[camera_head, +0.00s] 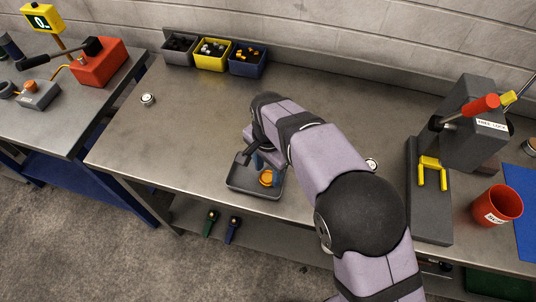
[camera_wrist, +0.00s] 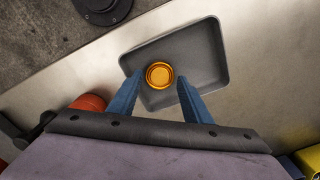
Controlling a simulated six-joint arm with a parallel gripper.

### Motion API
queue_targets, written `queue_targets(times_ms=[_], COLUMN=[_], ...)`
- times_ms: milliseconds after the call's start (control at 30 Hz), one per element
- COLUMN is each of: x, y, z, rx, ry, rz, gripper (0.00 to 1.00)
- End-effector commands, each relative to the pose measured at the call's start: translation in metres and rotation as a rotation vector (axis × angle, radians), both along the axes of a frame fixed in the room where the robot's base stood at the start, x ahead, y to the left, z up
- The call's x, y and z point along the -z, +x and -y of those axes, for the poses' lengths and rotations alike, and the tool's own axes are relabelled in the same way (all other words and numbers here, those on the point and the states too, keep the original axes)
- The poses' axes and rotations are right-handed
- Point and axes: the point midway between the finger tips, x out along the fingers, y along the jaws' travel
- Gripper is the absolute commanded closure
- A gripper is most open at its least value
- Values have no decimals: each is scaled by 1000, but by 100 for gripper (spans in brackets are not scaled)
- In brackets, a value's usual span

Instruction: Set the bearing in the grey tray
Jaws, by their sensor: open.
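The grey tray (camera_head: 238,184) lies at the front edge of the bench; it also shows in the wrist view (camera_wrist: 207,50). A round, orange-gold ring-like piece (camera_head: 266,178) rests inside it, and shows in the wrist view (camera_wrist: 159,75). I cannot tell for sure whether it is the bearing. My gripper (camera_wrist: 160,92) is open above the tray, its blue fingers apart on either side of the orange piece. A small silver round piece (camera_head: 148,99), bearing-like, stands on the bench at left. Another (camera_head: 371,164) is right of my arm, partly hidden.
Grey, yellow (camera_head: 211,54) and blue bins of parts line the back wall. A grey press (camera_head: 470,125) with a yellow fork (camera_head: 432,172) and a red cup (camera_head: 496,205) stand at right. A red box (camera_head: 98,62) is on the left bench. The bench left of the tray is clear.

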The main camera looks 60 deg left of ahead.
Motion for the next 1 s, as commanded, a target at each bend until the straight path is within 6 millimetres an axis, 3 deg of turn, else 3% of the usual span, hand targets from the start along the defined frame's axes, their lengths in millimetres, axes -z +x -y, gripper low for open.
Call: queue_targets(times_ms=[500, 700, 1000], x=[-85, -102, -105], y=[0, 0, 2], z=[-1, 0, 1], rx=[0, 0, 1], ry=[4, 1, 0], rz=[1, 1, 0], gripper=[55, 55, 55])
